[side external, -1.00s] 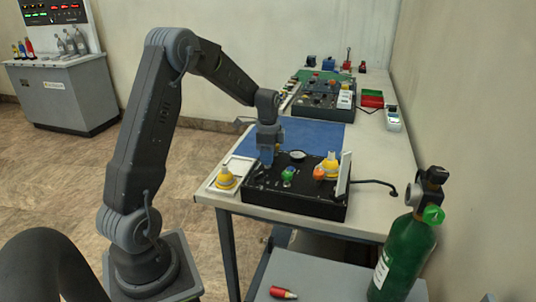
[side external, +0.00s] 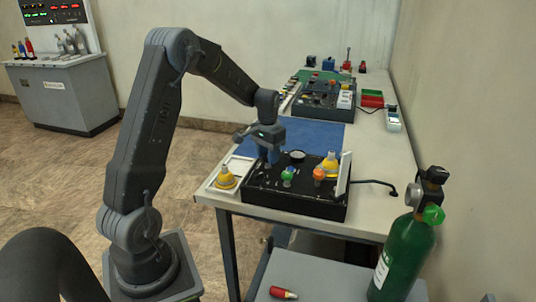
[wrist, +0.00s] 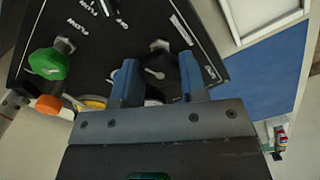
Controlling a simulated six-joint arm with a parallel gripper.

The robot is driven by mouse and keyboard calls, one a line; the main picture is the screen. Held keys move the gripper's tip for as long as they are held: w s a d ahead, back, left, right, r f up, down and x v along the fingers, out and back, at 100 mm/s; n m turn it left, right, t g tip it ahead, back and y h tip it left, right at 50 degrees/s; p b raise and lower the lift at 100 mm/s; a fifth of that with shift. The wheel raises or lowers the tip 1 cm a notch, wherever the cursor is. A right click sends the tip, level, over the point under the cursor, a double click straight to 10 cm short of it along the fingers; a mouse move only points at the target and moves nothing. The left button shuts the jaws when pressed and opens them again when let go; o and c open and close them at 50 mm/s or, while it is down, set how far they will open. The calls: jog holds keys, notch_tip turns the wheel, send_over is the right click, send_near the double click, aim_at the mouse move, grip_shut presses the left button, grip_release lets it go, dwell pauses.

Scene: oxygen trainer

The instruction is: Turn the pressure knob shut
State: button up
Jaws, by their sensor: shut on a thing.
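The black panel box (side external: 293,205) sits near the front edge of the bench. My gripper (side external: 270,160) points down at the panel's back left part. In the wrist view my gripper's blue fingers (wrist: 158,78) stand on either side of a dark knob (wrist: 156,73) with a pale pointer mark, and are shut on it. The fingers and palm hide part of this knob, and the side view does not show it clearly. A green knob (side external: 288,174) and an orange knob (side external: 319,174) are on the panel to the right; the wrist view also shows the green one (wrist: 48,63) and orange one (wrist: 48,104).
A round gauge (side external: 297,155) and a yellow cone-shaped piece (side external: 330,164) are on the panel. A white tray (side external: 213,186) with another yellow piece is beside it. A blue mat (side external: 312,134) lies behind. A green cylinder (side external: 403,255) stands at the front right.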

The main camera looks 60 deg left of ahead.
jog(key=n, duration=1.1)
jog(key=shift+n, duration=1.8)
jog(key=o, duration=0.9)
jog(key=shift+r, duration=0.1)
notch_tip(320, 180, up, 14)
jog(key=shift+f, duration=0.15)
